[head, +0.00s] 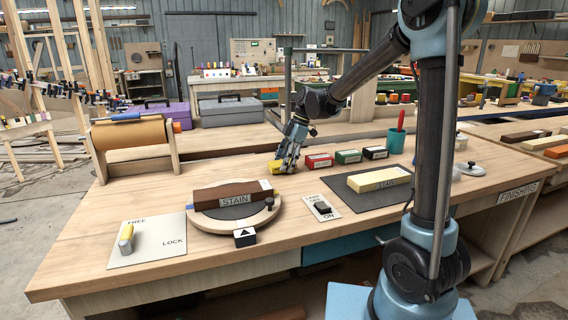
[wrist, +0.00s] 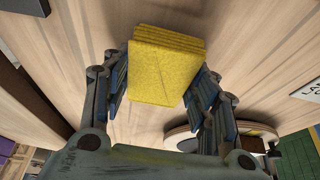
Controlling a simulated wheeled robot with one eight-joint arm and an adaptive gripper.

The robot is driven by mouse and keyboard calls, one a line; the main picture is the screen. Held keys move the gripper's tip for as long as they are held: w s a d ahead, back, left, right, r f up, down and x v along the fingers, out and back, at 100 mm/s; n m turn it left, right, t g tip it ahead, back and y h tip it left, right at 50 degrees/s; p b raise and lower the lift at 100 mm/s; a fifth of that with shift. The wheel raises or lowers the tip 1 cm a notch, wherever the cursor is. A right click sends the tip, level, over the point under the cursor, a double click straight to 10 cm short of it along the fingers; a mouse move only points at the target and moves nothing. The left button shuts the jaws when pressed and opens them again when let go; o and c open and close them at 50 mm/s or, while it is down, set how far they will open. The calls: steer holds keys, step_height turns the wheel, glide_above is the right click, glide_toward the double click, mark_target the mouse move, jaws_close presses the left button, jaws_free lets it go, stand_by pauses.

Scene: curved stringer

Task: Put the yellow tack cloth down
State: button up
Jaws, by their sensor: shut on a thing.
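The yellow tack cloth (head: 273,167) is a folded, layered pad at the back middle of the workbench (head: 240,262). My gripper (head: 285,168) points down over the bench with the cloth at its fingertips. In the wrist view the cloth (wrist: 165,68) sits between the two blue-grey fingers of my gripper (wrist: 162,95), which are shut on its sides. The cloth is at or just above the wooden top; I cannot tell whether it touches.
Red, green and black small boxes (head: 348,156) stand just right of my gripper. A turntable (head: 255,222) bearing a brown board (head: 232,195) is in front. A paper roll (head: 128,133) stands left. A dark mat (head: 345,195) lies right. Bare wood lies left of the cloth.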

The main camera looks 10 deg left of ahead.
steer(key=shift+s+d+f, duration=0.1)
steer(key=shift+f, duration=0.45)
steer(key=o, duration=1.1)
steer(key=shift+f, duration=0.15)
steer(key=shift+r, duration=0.55)
steer(key=v, duration=1.7)
steer(key=shift+w+a+r, duration=0.25)
steer(key=shift+w+a, duration=0.1)
steer(key=shift+s, duration=0.1)
